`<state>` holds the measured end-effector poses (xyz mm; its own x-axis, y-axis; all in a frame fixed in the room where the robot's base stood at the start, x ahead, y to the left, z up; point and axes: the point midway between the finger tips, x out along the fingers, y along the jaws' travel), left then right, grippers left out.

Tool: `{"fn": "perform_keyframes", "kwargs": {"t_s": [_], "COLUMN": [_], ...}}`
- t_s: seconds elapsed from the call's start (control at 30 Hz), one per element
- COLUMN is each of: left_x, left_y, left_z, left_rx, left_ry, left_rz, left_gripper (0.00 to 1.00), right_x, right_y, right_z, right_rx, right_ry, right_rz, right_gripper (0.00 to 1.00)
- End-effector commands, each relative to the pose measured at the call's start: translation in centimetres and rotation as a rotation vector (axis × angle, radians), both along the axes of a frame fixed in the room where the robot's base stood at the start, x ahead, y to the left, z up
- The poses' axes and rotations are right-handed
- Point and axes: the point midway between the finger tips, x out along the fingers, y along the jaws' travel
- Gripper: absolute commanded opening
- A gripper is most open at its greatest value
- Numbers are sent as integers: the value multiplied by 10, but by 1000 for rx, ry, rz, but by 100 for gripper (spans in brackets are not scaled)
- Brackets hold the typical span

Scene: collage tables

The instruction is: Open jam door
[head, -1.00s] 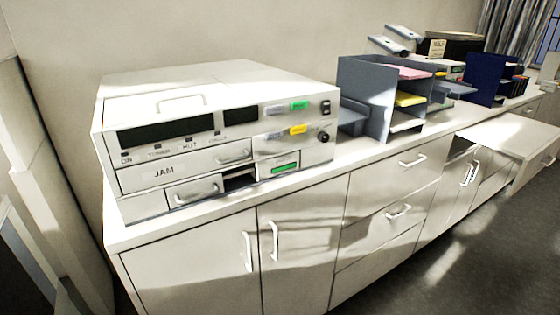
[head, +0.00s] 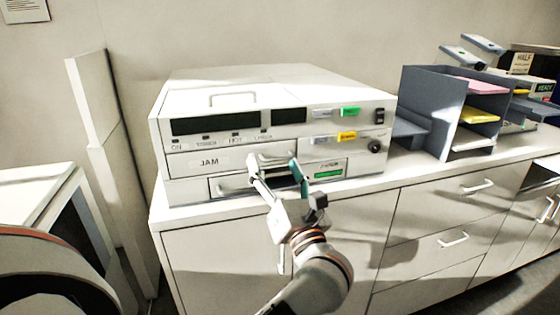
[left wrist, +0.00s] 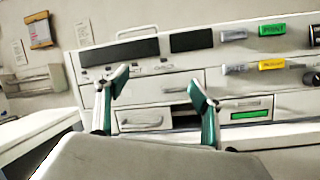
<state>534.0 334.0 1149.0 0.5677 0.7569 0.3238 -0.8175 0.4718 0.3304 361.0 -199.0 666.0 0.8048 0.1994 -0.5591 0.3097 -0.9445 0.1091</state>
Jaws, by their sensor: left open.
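The white copier-like machine (head: 270,90) stands on the counter. Its jam door (head: 225,163), a flat front panel marked JAM, looks closed, with a pale bar handle (head: 278,154) near its right end. My left gripper (head: 274,166) is open and empty in front of that handle, its fingers spread and pointing at the machine. It partly covers the handle and the lower drawer; contact cannot be told. In the left wrist view the fingers (left wrist: 158,88) frame the panel (left wrist: 160,88), and its handle is not clear. My right gripper is not in view.
Below the jam door is a drawer front with its own handle (left wrist: 140,121), beside a dark slot. A grey paper organizer (head: 430,105) stands right of the machine. White cabinets (head: 435,220) with handles lie below the counter. A tall pale panel (head: 105,150) stands at the left.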

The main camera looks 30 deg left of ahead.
Motion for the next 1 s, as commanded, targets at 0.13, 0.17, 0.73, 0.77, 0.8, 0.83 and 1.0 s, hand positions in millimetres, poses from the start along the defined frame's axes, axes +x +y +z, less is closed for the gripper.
{"fn": "perform_keyframes", "kwargs": {"t_s": [0.13, 0.17, 0.73, 0.77, 0.8, 0.83, 1.0], "left_x": [18, 20, 62, 65, 68, 70, 78], "left_y": [-5, -7, 25, 28, 31, 34, 43], "left_z": [-13, -17, -25, -25, -26, -26, -26], "left_rx": [-302, -344, -474, -474, -474, -474, -476], "left_ry": [-61, -65, -73, -72, -72, -73, -73], "left_rz": [-75, -87, -120, -119, -120, -121, -120], "left_gripper": [67, 67, 67, 67, 67, 67, 67], "right_x": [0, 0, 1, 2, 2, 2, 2], "right_y": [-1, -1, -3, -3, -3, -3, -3], "right_z": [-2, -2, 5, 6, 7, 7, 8], "right_rx": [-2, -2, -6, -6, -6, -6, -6], "right_ry": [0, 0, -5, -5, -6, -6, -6], "right_rz": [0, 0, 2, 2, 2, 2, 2], "right_gripper": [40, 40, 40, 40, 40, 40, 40]}}
